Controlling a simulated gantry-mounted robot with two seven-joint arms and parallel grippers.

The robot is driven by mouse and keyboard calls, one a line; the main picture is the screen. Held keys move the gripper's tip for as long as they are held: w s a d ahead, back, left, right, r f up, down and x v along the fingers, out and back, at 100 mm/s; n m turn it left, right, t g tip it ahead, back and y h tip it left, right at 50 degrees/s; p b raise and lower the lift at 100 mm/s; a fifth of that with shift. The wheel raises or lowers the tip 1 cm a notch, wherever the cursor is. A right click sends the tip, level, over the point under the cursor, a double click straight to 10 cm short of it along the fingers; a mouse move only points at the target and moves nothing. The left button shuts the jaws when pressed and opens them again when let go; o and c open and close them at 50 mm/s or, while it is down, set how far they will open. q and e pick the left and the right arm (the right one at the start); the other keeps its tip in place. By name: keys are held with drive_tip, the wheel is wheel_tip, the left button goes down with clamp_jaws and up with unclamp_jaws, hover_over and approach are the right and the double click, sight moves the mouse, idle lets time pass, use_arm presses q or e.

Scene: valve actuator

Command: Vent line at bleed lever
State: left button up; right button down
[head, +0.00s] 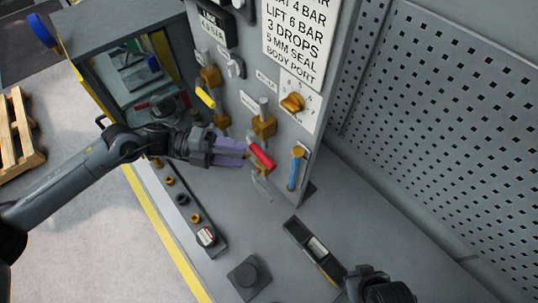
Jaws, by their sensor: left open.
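A grey panel (238,67) carries several brass valves with coloured levers. A red lever (262,155) sits low in the middle, tilted down to the right. A blue lever (296,168) hangs nearly upright to its right. A yellow lever (205,97) is higher on the left. The small labels are too blurred to tell which one is the bleed lever. My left gripper (243,152) is open, its purple fingers pointing right, just left of the red lever; contact cannot be made out. My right gripper (378,287) shows dark at the bottom edge, its jaws unclear.
An orange knob (292,103) sits on a white dial plate. A dark strip with several fittings (182,199), a dark square block (248,277) and a dark gauge-like tool (315,249) lie on the grey bench. A perforated wall (440,120) stands right.

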sight(260, 159)
use_arm(q)
drive_tip(key=d, duration=0.2)
drive_tip(key=d+p, duration=0.1)
drive_tip(key=d, duration=0.1)
drive_tip(key=d+f+p, duration=0.1)
drive_tip(key=d, duration=0.1)
drive_tip(key=shift+s+d, duration=0.15)
drive_tip(key=shift+d, duration=0.05)
drive_tip(key=shift+d+f, duration=0.2)
drive_tip(key=shift+d, duration=0.45)
clamp_jaws()
